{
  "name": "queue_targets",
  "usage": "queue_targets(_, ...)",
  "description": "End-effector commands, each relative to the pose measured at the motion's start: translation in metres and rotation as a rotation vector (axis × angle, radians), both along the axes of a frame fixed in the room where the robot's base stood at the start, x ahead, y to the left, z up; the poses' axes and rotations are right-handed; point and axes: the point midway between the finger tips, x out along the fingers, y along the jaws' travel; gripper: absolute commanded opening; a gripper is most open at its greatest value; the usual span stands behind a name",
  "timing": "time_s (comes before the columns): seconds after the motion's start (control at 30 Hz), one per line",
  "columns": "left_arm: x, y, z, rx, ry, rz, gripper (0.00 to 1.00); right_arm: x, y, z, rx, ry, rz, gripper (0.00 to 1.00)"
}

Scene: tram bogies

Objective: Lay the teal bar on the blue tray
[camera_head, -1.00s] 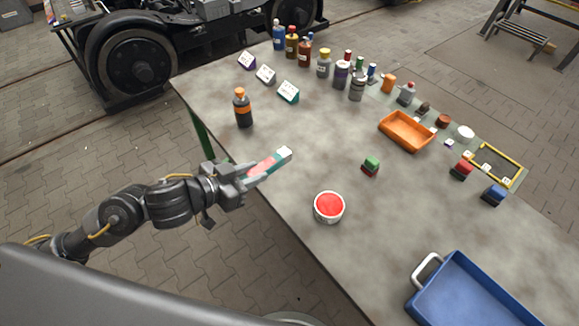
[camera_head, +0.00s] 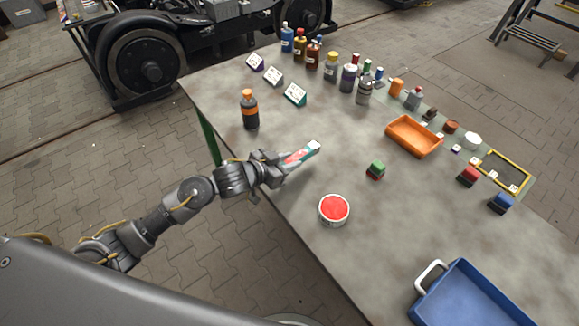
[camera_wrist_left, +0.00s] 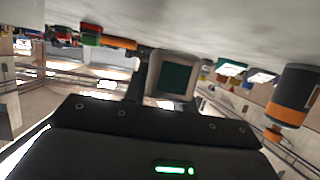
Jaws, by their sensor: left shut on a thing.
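The teal bar (camera_head: 304,152) shows a red or pink face, teal edges and a white far end. My left gripper (camera_head: 282,166) is shut on its near end, and the bar points up and to the right over the table's left edge. In the left wrist view, a pale block with a dark teal square face (camera_wrist_left: 175,77) shows in front of the gripper, probably the bar's end. The blue tray (camera_head: 431,306) with a white handle is at the lower right of the head view, partly cut off, well apart from the bar. My right gripper is not in view.
A red-topped round tin (camera_head: 334,210) stands between the gripper and the blue tray. A green and red block (camera_head: 375,169) and an orange tray (camera_head: 414,136) lie to the right. An orange-capped dark bottle (camera_head: 249,110) stands behind the gripper. The table around the tin is clear.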

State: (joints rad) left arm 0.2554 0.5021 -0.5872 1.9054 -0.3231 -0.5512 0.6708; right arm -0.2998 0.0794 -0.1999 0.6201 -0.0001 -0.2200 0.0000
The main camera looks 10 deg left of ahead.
Motion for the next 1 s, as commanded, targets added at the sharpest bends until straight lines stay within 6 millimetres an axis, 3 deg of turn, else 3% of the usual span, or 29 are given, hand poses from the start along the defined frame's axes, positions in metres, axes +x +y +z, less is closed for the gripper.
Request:
queue_targets(0.13,0.005,-0.002,-0.022,0.001,0.005,0.001,0.01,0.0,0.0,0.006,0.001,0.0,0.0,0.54)
queue_targets(0.27,0.005,-0.002,-0.029,0.0,0.002,0.002,0.01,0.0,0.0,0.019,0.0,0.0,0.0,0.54)
queue_targets(0.73,0.005,-0.002,-0.039,0.0,0.0,0.001,0.01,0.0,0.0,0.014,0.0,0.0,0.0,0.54)
queue_targets(0.77,0.005,-0.002,-0.038,0.001,0.001,0.001,0.31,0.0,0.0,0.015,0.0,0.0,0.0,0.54)
queue_targets(0.9,0.005,-0.002,-0.038,0.001,0.001,0.0,0.49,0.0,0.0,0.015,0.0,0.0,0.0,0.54)
queue_targets(1.0,0.005,-0.002,-0.038,0.001,0.001,0.0,0.49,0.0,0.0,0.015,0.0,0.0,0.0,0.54)
